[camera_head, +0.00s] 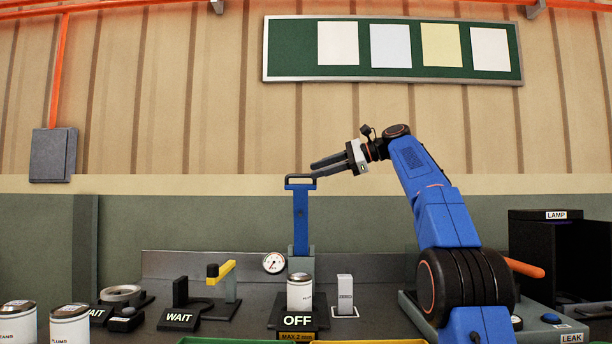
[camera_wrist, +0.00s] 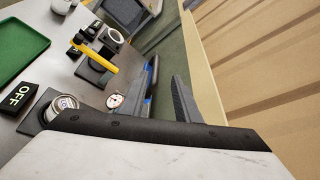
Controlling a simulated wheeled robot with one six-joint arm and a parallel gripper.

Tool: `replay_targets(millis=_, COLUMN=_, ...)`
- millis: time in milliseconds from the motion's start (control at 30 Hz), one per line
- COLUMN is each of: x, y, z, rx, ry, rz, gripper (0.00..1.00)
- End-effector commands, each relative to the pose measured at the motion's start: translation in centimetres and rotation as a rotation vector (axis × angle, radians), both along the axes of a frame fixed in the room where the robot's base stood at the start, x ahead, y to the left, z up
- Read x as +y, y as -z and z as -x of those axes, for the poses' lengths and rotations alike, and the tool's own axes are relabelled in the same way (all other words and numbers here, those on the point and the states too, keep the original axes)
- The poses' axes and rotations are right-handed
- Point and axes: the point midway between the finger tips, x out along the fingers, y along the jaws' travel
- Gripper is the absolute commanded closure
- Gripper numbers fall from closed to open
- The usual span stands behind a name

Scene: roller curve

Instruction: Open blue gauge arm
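The blue gauge arm (camera_head: 301,222) stands upright on a grey post, with a black handle (camera_head: 300,178) across its top. A round white gauge (camera_head: 273,263) is beside the post; it also shows in the wrist view (camera_wrist: 114,101). My gripper (camera_head: 313,170) is at handle height, coming from the right, with its fingers apart and tips close to the handle's right end. In the wrist view my gripper (camera_wrist: 168,68) is open, and a bit of blue (camera_wrist: 149,92) shows by the left finger. I cannot tell whether the fingers touch the handle.
A can (camera_head: 300,291) stands on a black base marked OFF, in front of the post. A white block (camera_head: 345,294) is right of it. A yellow arm (camera_head: 222,271) and WAIT signs (camera_head: 179,319) are to the left. A black LAMP box (camera_head: 541,250) is at right.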

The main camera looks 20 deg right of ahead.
Motion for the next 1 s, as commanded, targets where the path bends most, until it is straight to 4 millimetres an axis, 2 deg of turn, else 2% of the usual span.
replay_targets(millis=33, x=-1.0, y=-0.3, z=0.5, rx=-0.001, ry=0.003, rz=0.001, gripper=0.71)
replay_targets(millis=300, x=-5.1, y=-2.0, z=3.4, rx=-0.005, ry=0.002, rz=0.000, gripper=0.71)
replay_targets(millis=500, x=-7.2, y=-2.9, z=4.9, rx=-0.006, ry=0.000, rz=-0.001, gripper=0.71)
replay_targets(millis=700, x=-8.1, y=-3.3, z=5.6, rx=-0.005, ry=-0.001, rz=-0.002, gripper=0.71)
replay_targets(millis=1000, x=-8.1, y=-3.4, z=5.7, rx=-0.006, ry=-0.001, rz=-0.001, gripper=0.71)
